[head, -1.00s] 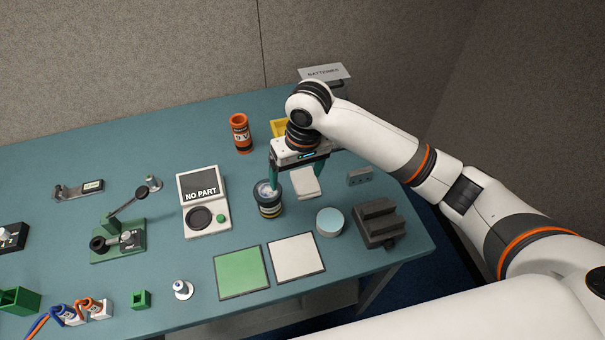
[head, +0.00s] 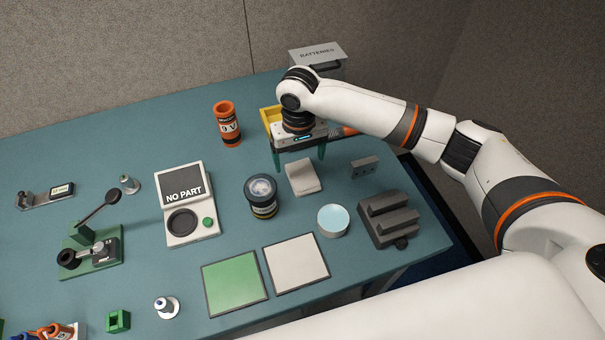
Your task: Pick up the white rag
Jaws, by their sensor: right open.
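The white rag (head: 303,179) lies folded on the teal table, right of a dark jar with a clear lid (head: 262,196). My right gripper (head: 299,156) is just behind the rag in the head view, its two teal fingers pointing down and spread apart. Nothing shows between the fingers. I cannot tell whether the fingertips touch the table. My left gripper is not in view.
A yellow bin (head: 267,117) is partly hidden behind my right gripper. A grey block (head: 365,167), a light-blue round tin (head: 333,221) and a dark stepped fixture (head: 390,217) stand to the right. Green (head: 234,283) and white (head: 296,263) pads lie in front.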

